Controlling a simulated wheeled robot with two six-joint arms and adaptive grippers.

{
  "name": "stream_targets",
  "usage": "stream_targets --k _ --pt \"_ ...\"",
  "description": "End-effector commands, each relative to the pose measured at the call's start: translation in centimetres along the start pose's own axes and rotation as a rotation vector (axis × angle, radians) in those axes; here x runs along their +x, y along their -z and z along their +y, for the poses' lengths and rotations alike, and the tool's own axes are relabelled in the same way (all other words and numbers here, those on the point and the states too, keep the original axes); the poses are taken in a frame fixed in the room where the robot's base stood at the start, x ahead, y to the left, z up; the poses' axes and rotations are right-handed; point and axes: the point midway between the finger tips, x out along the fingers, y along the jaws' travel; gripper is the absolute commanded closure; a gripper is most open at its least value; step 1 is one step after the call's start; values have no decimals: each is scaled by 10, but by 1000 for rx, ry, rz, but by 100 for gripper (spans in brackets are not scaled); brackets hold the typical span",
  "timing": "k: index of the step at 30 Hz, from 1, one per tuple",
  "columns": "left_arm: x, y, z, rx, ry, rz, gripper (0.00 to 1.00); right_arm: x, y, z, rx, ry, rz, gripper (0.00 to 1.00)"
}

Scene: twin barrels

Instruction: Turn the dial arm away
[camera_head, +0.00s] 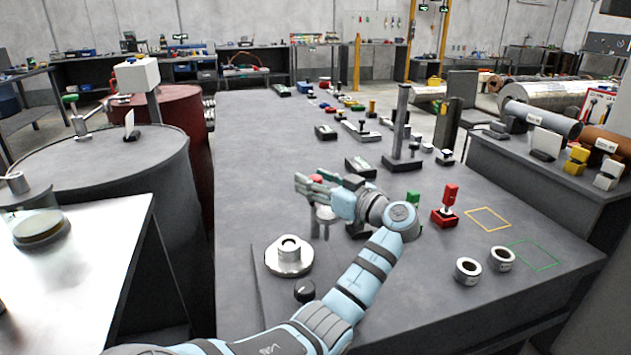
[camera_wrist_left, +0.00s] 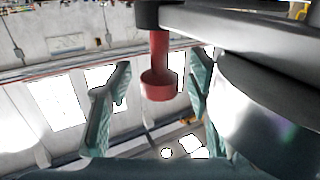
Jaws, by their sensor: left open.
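The dial stands under and behind my left gripper (camera_head: 314,190), on the middle of the grey bench. Its red knob (camera_head: 316,178) shows just above the fingers, and part of its silver body (camera_head: 323,214) shows below them. In the left wrist view, the red knob (camera_wrist_left: 157,86) sits on a red stem from the dark dial arm (camera_wrist_left: 230,17), beside the large silver body (camera_wrist_left: 272,115). My left gripper is open, with one teal finger on each side of the knob in that view. Gaps show on both sides; contact cannot be told. My right gripper is out of view.
A silver flanged ring (camera_head: 289,256) and a black knob (camera_head: 305,291) are on the bench nearer me. A red switch (camera_head: 447,208) and two metal rings (camera_head: 468,270) stand to the right. A dark post (camera_head: 402,130) rises behind. Barrels (camera_head: 105,165) stand left.

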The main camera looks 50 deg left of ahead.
Motion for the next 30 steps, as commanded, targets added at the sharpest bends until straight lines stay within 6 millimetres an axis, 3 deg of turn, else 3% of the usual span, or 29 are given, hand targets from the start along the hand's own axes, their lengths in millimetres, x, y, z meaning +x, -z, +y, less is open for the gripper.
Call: stream_targets --k 5,12,15,19,30 --pt "-24 -1 1 0 -4 -4 54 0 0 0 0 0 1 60" --pt "-90 -1 1 0 -4 -4 54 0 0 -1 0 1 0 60" --pt "-109 -1 0 0 -1 -3 54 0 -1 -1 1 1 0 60" --pt "-119 0 0 0 0 -1 54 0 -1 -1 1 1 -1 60" --pt "-120 0 0 0 0 0 54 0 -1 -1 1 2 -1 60"
